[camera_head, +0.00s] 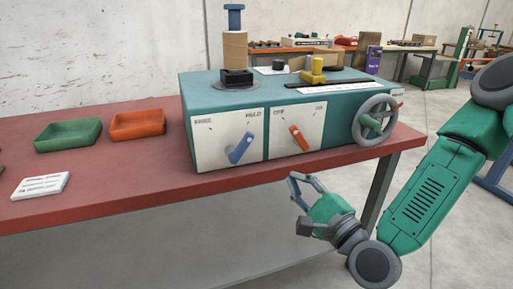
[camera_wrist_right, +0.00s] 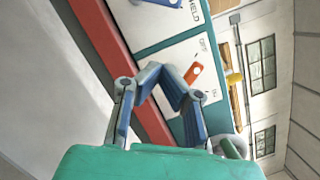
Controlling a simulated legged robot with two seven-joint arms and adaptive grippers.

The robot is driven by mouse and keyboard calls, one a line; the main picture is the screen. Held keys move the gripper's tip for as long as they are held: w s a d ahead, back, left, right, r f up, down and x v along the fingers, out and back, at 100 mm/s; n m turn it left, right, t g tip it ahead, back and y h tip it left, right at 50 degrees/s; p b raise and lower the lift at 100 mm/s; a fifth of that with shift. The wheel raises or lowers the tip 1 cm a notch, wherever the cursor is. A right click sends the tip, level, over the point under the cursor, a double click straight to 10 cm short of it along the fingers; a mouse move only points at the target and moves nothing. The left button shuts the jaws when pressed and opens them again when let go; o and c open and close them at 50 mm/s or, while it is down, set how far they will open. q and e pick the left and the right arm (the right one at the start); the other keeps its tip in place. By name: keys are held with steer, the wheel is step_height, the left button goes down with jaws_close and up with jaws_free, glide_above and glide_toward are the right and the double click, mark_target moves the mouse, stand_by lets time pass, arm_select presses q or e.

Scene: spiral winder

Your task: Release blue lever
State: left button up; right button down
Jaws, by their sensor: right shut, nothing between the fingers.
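The blue lever (camera_head: 241,148) is on the left white panel of the teal winder box (camera_head: 340,97). Its top leans to the upper right, towards the "HELD" label. In the right wrist view only part of the blue lever (camera_wrist_right: 168,3) shows at the top edge. My right gripper (camera_head: 300,189) is in front of the red table's edge, below and to the right of the lever, and apart from it. It is shut and empty; its fingers also show in the right wrist view (camera_wrist_right: 168,74). My left gripper is not in view.
A red-orange lever (camera_head: 299,137) sits on the right panel, beside a grey handwheel (camera_head: 375,120). A spool (camera_head: 235,50) stands on the box. Green (camera_head: 68,135) and orange (camera_head: 137,125) trays and a white card (camera_head: 40,186) lie on the red table (camera_head: 120,190).

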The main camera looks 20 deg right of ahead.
mark_target(241, 148)
steer(key=b+x, duration=0.1)
steer(key=x, duration=0.9)
steer(key=shift+f, duration=0.1)
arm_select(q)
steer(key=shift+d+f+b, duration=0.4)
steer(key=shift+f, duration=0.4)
arm_select(e)
steer(key=shift+a+r, duration=1.05)
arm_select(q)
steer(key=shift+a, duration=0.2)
arm_select(e)
steer(key=shift+a, duration=0.3)
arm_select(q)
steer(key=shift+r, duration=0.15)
arm_select(e)
steer(key=shift+r, duration=0.15)
arm_select(q)
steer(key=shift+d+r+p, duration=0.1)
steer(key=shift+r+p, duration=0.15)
steer(key=shift+p, duration=0.15)
arm_select(e)
steer(key=shift+d+r+n, duration=0.1)
steer(key=shift+n, duration=0.4)
